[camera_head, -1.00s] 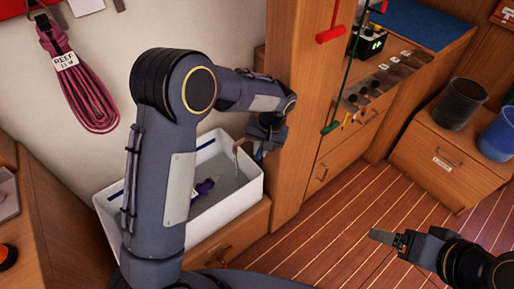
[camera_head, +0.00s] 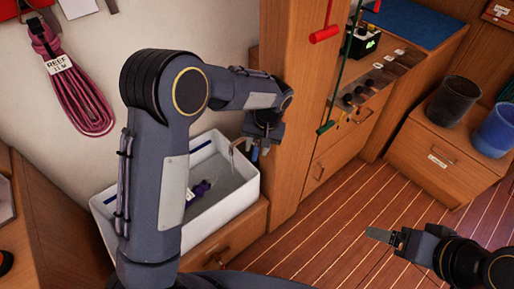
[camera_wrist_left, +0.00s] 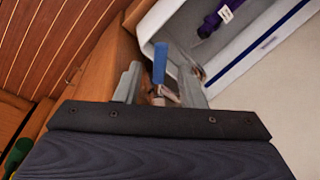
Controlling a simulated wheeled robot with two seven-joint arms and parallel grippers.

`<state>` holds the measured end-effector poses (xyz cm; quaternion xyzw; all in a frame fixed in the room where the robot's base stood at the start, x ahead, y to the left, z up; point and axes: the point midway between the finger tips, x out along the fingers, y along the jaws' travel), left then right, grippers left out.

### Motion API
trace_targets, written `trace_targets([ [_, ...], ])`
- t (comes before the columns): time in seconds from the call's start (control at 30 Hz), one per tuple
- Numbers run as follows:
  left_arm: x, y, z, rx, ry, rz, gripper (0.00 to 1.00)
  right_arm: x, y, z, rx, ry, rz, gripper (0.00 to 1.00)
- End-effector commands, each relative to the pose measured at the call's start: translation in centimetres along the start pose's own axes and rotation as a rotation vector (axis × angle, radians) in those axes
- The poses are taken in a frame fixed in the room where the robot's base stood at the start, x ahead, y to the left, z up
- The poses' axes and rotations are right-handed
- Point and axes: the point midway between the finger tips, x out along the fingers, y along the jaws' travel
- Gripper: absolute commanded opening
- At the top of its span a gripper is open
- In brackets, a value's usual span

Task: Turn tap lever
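The tap lever (camera_wrist_left: 159,64) is a blue bar at the edge of the white sink basin (camera_wrist_left: 215,62). My left gripper (camera_wrist_left: 160,85) has its two grey fingers apart, one on each side of the lever and the metal tap body (camera_wrist_left: 160,95). I see a gap on both sides, so it does not grip the lever. In the head view my left gripper (camera_head: 260,148) points down beside the tap spout (camera_head: 236,155) at the basin's back right corner. My right gripper (camera_head: 384,236) is over the floor, away from the tap; its fingers overlap in this view.
A purple coiled line (camera_head: 199,190) lies in the basin. A wooden post (camera_head: 300,100) stands close to the right of my left gripper. A red-handled pull (camera_head: 325,34) hangs there. Two buckets, one dark (camera_head: 453,100) and one blue (camera_head: 498,130), stand at right. The floor is clear.

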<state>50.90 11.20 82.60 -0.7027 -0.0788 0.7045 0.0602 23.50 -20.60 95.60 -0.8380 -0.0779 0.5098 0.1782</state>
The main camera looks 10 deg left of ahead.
Motion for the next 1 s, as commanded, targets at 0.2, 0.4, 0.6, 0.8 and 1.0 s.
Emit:
trace_targets([
  [0.2,-4.0,0.1,-0.1,0.0,0.004,0.003,0.36,-0.1,0.0,0.0,0.0,0.0,0.0,0.8],
  [0.4,-6.1,0.1,0.0,0.0,0.002,0.002,0.36,-0.1,-0.1,-0.1,0.0,0.0,0.0,0.8],
  [0.6,-6.5,0.0,0.0,0.001,0.0,0.001,0.36,-0.1,-0.1,-0.1,0.0,0.0,0.0,0.8],
  [0.8,-6.4,0.0,0.0,0.0,0.0,0.001,0.36,-0.1,-0.1,-0.1,0.0,0.0,0.0,0.8],
  [1.0,-6.5,0.0,0.0,0.0,0.001,0.003,0.36,-0.1,-0.1,-0.1,0.0,0.0,0.0,0.8],
])
